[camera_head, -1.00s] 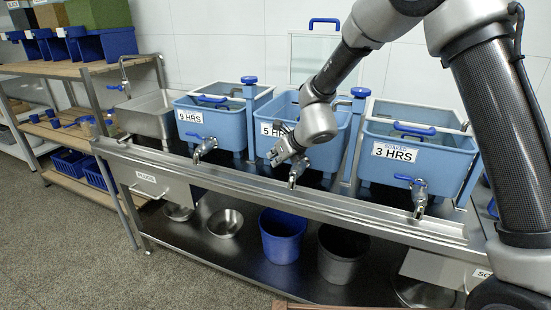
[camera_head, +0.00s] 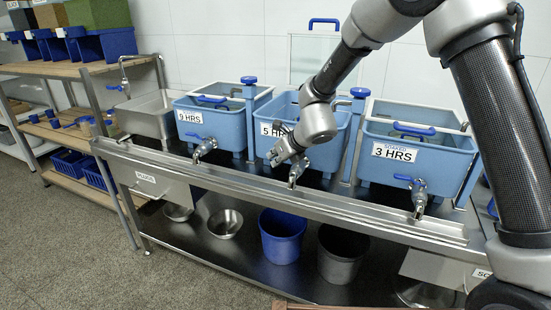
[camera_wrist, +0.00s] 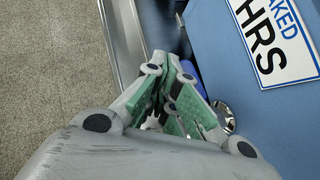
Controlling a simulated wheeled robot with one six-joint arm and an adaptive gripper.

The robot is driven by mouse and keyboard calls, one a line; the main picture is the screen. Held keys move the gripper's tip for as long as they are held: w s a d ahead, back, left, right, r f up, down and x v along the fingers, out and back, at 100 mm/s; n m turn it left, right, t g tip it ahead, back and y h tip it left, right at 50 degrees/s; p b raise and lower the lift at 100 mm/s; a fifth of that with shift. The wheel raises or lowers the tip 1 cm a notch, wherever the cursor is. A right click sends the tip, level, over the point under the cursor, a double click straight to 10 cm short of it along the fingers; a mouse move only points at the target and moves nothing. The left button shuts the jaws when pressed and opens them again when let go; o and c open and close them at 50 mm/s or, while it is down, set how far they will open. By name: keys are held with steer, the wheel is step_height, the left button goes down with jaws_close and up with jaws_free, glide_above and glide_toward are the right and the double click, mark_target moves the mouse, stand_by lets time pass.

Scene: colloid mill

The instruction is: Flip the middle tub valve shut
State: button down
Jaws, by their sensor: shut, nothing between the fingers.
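The middle tub (camera_head: 332,124) is light blue with a "5 HRS" label that my gripper partly covers. Its metal tap (camera_head: 295,174) sticks out from the lower front; its valve handle is hidden behind my gripper in the head view. My gripper (camera_head: 277,157) is at the tub's front, right by the tap. In the wrist view my gripper (camera_wrist: 170,80) has its green-padded fingers shut and empty. A bit of blue handle (camera_wrist: 188,68) shows just past the fingers, and shiny metal of the tap (camera_wrist: 224,112) shows beside them. I cannot tell whether the fingers touch the handle.
The "9 HRS" tub (camera_head: 222,122) stands to the left and the "3 HRS" tub (camera_head: 440,160) to the right, each with a blue-handled tap. A steel rail (camera_head: 330,207) runs along the front. A blue bucket (camera_head: 282,236) and a grey bucket (camera_head: 343,255) stand below.

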steer(key=v, duration=1.2)
steer(key=shift+s+f, duration=0.1)
